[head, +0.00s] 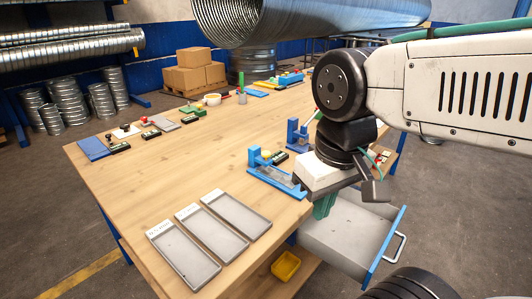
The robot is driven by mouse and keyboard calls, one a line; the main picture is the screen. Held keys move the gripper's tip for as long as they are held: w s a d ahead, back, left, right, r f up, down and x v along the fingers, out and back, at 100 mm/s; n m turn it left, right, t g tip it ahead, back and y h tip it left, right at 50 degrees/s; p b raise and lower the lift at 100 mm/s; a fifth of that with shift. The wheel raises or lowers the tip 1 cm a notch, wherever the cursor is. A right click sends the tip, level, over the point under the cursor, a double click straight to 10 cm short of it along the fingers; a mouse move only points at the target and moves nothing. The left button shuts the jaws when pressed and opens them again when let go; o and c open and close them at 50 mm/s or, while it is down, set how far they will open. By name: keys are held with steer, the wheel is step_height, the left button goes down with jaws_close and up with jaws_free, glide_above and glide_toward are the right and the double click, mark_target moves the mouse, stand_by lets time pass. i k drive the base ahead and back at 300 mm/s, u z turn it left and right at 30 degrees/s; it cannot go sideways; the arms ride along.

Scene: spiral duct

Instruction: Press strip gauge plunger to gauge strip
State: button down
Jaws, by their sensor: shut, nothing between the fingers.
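A blue gauge-like fixture (274,177) stands on the wooden table near its right edge, just left of my gripper. It has an upright blue post at its left end and a grey strip-like piece along its base. A second, smaller blue fixture (297,136) stands behind it. I cannot tell for certain which is the strip gauge, and no plunger can be made out clearly. My gripper (323,212) points down with its green fingers shut and empty, beside the table edge and in front of the open drawer.
Three grey trays (212,234) lie at the table's near left. A grey drawer (345,238) with a blue front stands open under my gripper. A yellow bin (285,266) sits below the tabletop. Small tools line the far side; the middle of the wooden table (200,165) is clear.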

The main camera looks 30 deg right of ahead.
mark_target(265, 154)
steer(key=u, duration=2.25)
steer(key=k, duration=1.05)
steer(key=z, duration=2)
steer(key=i, duration=0.5)
steer(key=u, duration=0.05)
